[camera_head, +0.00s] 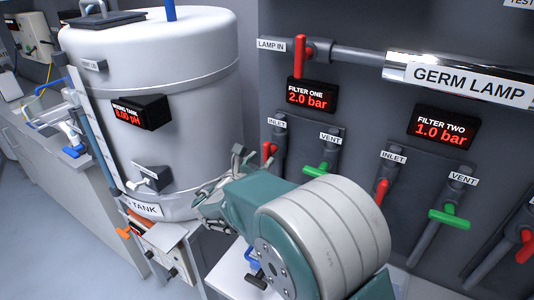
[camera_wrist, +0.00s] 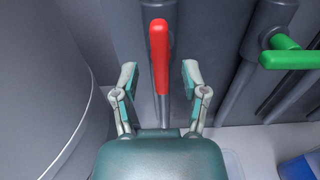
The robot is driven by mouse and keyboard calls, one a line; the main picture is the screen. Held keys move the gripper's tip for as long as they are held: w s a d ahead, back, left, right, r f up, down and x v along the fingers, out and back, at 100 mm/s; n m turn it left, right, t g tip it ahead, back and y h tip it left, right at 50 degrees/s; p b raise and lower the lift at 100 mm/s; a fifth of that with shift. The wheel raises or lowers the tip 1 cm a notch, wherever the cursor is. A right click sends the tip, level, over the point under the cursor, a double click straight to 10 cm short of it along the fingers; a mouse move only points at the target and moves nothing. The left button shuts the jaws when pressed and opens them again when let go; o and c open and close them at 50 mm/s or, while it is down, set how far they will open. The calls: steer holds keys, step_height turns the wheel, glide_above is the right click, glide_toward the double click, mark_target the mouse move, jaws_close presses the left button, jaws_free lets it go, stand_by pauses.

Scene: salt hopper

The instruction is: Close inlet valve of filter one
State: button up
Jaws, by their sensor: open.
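The inlet valve of filter one has a red handle (camera_head: 268,151) under the INLET label in the head view, left of the vent. The red handle (camera_wrist: 159,50) is upright in the wrist view, roughly in line with its pipe. My gripper (camera_head: 240,160) is just left of the handle in the head view. In the wrist view my gripper (camera_wrist: 159,78) is open and empty, with one finger on each side of the handle's line. The fingers do not appear to touch the handle. My arm hides the lower pipe in the head view.
The green vent handle (camera_head: 320,169) is close on the right and also shows in the wrist view (camera_wrist: 290,59). The filter one display (camera_head: 311,96) reads 2.0 bar. A large white tank (camera_head: 165,80) stands on the left. Filter two's red inlet handle (camera_head: 382,191) is further right.

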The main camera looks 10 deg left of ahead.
mark_target(264, 156)
steer(key=x, duration=0.3)
steer(key=shift+w+a, duration=0.1)
steer(key=shift+a, duration=0.2)
steer(key=shift+w+d, duration=0.15)
steer(key=shift+d, duration=0.5)
steer(key=shift+a, duration=0.3)
jaws_close()
steer(key=shift+a, duration=0.1)
